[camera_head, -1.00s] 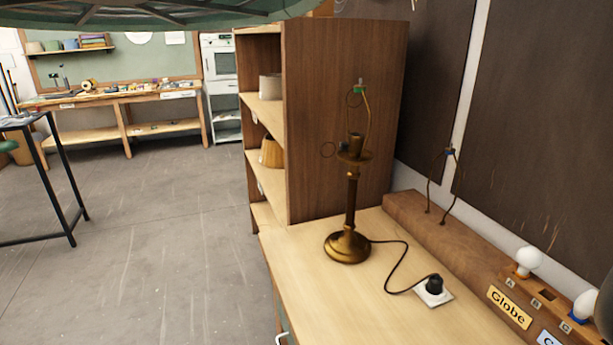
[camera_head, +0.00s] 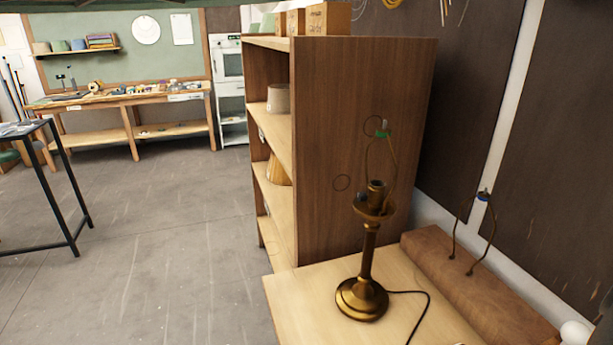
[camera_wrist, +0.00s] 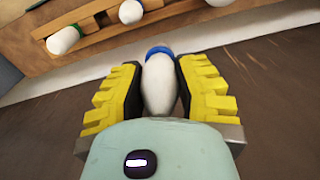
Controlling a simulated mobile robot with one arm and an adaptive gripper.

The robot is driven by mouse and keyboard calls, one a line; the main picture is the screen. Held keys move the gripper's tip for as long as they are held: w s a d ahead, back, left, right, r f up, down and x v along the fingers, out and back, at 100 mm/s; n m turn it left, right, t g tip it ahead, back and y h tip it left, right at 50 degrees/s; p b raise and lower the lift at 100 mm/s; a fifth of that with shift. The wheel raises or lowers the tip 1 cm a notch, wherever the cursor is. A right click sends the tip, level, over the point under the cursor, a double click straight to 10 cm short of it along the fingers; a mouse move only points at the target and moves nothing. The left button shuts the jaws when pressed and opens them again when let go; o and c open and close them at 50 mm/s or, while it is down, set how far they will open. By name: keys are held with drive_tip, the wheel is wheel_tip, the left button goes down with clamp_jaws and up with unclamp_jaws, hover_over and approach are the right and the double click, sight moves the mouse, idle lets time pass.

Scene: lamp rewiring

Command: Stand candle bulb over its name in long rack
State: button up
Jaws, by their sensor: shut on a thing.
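In the wrist view my gripper (camera_wrist: 160,92) is shut on a white elongated bulb with a blue base, which I take to be the candle bulb (camera_wrist: 158,88). The bulb lies between the yellow ridged finger pads, its blue end pointing away from my palm. The wooden long rack (camera_wrist: 110,42) is at the upper left of the wrist view, apart from the held bulb. White bulbs (camera_wrist: 63,40) sit along it. The bare far end of the rack (camera_head: 470,285) shows in the head view. No name labels are readable now. My gripper is outside the head view.
A brass lamp (camera_head: 367,250) with a cord stands on the pale bench (camera_head: 310,290). A wire harp (camera_head: 475,225) stands on the rack's far end. A wooden shelf unit (camera_head: 360,130) rises behind the lamp. Open floor (camera_head: 170,250) lies to the left.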

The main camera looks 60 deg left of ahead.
drive_tip(key=shift+s+a+f, duration=0.1)
drive_tip(key=shift+f, duration=0.05)
idle(0.6)
drive_tip(key=shift+d+f+m+p, duration=0.3)
drive_tip(key=shift+d+f+p, duration=0.15)
drive_tip(key=shift+p, duration=0.1)
drive_tip(key=shift+d, duration=0.1)
drive_tip(key=shift+s+d+f+m+p, duration=0.3)
drive_tip(key=shift+d+f+m+p, duration=0.1)
drive_tip(key=shift+d+f+p, duration=0.25)
drive_tip(key=s+d+f+m+p, duration=0.2)
drive_tip(key=s+d+f+p, duration=0.2)
drive_tip(key=s+d, duration=0.25)
drive_tip(key=shift+w+d+f+b, duration=0.1)
drive_tip(key=shift+w+f+b, duration=0.1)
drive_tip(key=shift+f+b, duration=1.55)
drive_tip(key=shift+w+d+f+b, duration=0.1)
drive_tip(key=shift+w+f+b, duration=0.05)
drive_tip(key=shift+f+b, duration=1.6)
drive_tip(key=shift+f, duration=0.4)
